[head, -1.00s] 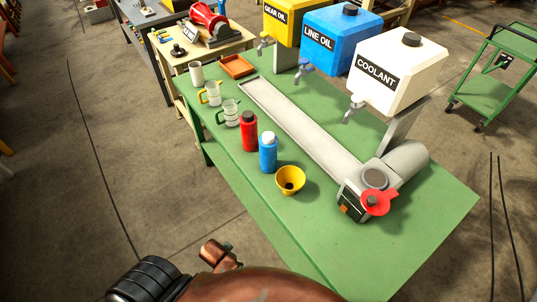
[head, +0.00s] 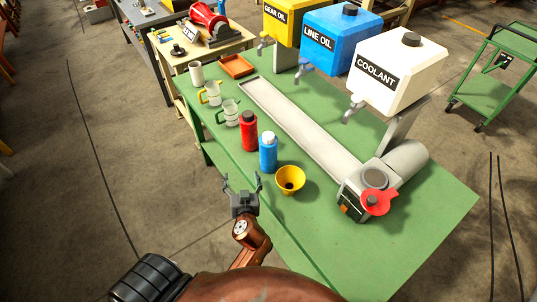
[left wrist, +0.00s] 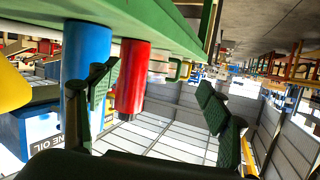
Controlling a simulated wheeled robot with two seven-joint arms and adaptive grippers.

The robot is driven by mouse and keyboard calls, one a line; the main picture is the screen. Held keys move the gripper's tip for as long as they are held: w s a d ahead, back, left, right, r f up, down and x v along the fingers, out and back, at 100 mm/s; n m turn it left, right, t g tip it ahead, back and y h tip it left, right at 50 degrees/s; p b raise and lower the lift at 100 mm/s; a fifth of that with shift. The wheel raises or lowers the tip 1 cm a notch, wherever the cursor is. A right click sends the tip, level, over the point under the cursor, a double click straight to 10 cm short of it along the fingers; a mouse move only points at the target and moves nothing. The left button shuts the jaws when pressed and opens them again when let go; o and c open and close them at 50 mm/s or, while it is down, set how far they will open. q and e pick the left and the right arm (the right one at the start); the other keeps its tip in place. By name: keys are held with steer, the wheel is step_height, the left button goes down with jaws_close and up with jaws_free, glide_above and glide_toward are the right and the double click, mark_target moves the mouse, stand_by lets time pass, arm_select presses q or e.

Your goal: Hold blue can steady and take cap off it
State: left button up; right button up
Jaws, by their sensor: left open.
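The blue can (head: 268,155) stands upright on the green bench near its front edge, with a pale cap (head: 267,138) on top. In the left wrist view, which is upside down, the blue can (left wrist: 87,50) shows at the left, partly behind one finger; its cap cannot be made out there. My left gripper (head: 242,181) is open and empty, in front of the bench edge and apart from the can. Its two fingers also show spread wide in the left wrist view (left wrist: 156,86). My right gripper is not in view.
A red bottle (head: 249,131) stands just left of the blue can, and a yellow funnel cup (head: 291,176) just right. Measuring jugs (head: 230,113) stand farther left. Behind are a long grey tray (head: 297,118) and oil tanks (head: 342,36). The bench's near right surface (head: 310,229) is clear.

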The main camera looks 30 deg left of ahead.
mark_target(269, 153)
arm_select(q)
steer(key=w+d+r+t, duration=0.2)
steer(key=w+d+r, duration=0.1)
steer(key=w+d+r+t, duration=0.2)
steer(key=w+d+r, duration=0.2)
steer(key=shift+w+d, duration=0.1)
steer(key=shift+w, duration=0.35)
steer(key=p+x, duration=0.1)
steer(key=x, duration=0.2)
steer(key=p+x, duration=0.1)
steer(key=x, duration=0.2)
steer(key=shift+w+r, duration=0.1)
steer(key=shift+r, duration=0.1)
steer(key=shift+w+a+f, duration=0.1)
steer(key=shift+w+a, duration=0.25)
steer(key=shift+w, duration=0.05)
steer(key=shift+c, duration=0.6)
steer(key=c, duration=1.4)
steer(key=shift+c, duration=0.5)
